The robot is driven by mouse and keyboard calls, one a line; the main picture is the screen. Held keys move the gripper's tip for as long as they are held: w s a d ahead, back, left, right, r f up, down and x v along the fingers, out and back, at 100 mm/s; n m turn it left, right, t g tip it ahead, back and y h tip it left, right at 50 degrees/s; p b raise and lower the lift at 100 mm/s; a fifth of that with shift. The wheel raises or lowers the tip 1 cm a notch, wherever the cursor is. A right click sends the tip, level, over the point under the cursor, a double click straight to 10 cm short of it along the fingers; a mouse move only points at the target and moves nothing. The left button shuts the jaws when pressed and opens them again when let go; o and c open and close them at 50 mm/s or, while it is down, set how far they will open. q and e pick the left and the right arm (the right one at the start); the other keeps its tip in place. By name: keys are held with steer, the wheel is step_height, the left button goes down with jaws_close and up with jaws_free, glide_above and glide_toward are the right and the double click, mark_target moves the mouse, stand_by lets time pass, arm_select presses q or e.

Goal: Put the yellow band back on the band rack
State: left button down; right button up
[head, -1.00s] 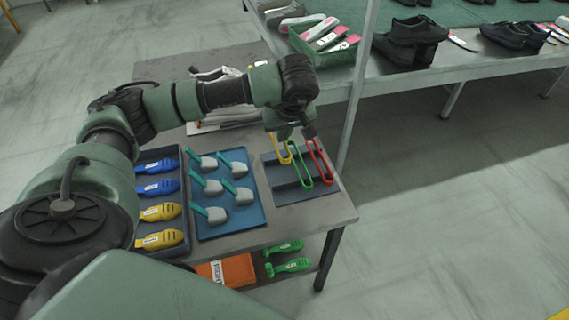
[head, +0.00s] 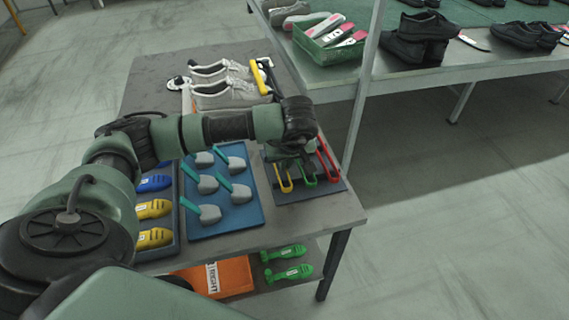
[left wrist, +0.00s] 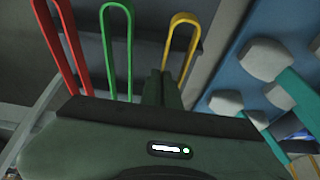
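The yellow band (head: 284,181) is a narrow loop at the left of the band rack (head: 311,194), a dark panel on the table. My left gripper (head: 291,163) is over the rack, and its fingertips are partly hidden by the wrist. In the left wrist view the fingers (left wrist: 163,90) are close together at the lower end of the yellow band (left wrist: 181,36) and appear shut on it. The green band (head: 308,181) and red band (head: 328,162) are to its right. I cannot tell whether the yellow band is seated. My right gripper is out of view.
A blue tray (head: 250,216) with several grey-and-teal pieces is left of the rack. Grey shoes (head: 224,92) stand behind my arm. A metal post (head: 364,90) rises close to the table's right side. Green tools (head: 285,262) and an orange item (head: 232,277) lie below.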

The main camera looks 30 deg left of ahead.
arm_select(q)
steer(key=shift+f, duration=0.15)
steer(key=c, duration=1.7)
jaws_free()
steer(key=shift+r, duration=0.2)
steer(key=shift+s+r+p, duration=0.1)
steer(key=shift+r+p, duration=0.2)
steer(key=shift+r, duration=0.05)
steer(key=p+v, duration=0.7)
steer(key=v, duration=0.4)
steer(key=shift+s+d+r, duration=0.1)
steer(key=shift+s+d, duration=0.05)
steer(key=shift+d, duration=0.05)
